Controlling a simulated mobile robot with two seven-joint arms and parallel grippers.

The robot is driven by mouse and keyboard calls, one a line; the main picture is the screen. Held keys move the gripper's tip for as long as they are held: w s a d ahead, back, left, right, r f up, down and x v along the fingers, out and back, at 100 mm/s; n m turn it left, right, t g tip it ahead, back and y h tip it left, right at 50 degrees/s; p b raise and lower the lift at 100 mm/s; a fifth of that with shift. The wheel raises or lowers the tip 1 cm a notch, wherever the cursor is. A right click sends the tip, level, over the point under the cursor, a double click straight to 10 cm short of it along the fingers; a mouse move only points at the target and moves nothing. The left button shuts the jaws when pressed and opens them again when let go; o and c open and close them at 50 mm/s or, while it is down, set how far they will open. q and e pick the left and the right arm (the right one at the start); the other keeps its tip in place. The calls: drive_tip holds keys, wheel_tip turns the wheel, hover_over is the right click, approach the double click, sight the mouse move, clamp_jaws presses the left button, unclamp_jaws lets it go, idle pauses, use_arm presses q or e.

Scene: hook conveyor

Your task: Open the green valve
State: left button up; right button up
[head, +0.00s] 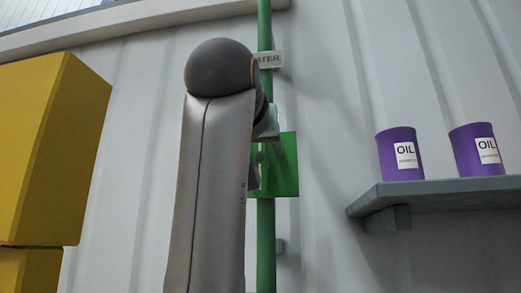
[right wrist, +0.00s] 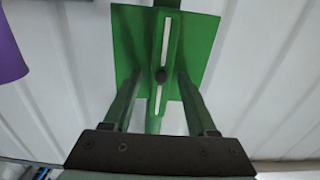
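The green valve is a square green plate (head: 288,165) on a vertical green pipe (head: 265,230). My right arm hides much of it in the head view. In the right wrist view the valve (right wrist: 203,45) shows a narrow green handle with a white stripe and a dark round knob, running roughly along the pipe. My right gripper (right wrist: 160,75) is open, one finger on each side of the handle, with gaps visible. Whether the fingertips touch the plate I cannot tell. My left gripper is not in view.
A grey shelf (head: 440,195) at the right carries two purple oil cans, one nearer (head: 400,160) and one farther right (head: 477,155). A yellow block (head: 50,150) stands at the left. Ribbed white wall lies behind.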

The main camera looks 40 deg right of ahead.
drive_tip(key=shift+s+a, duration=0.3)
drive_tip(key=shift+a, duration=0.1)
drive_tip(key=b+v, duration=0.2)
drive_tip(key=v, duration=0.9)
drive_tip(key=shift+a, duration=0.25)
drive_tip(key=shift+s, duration=0.15)
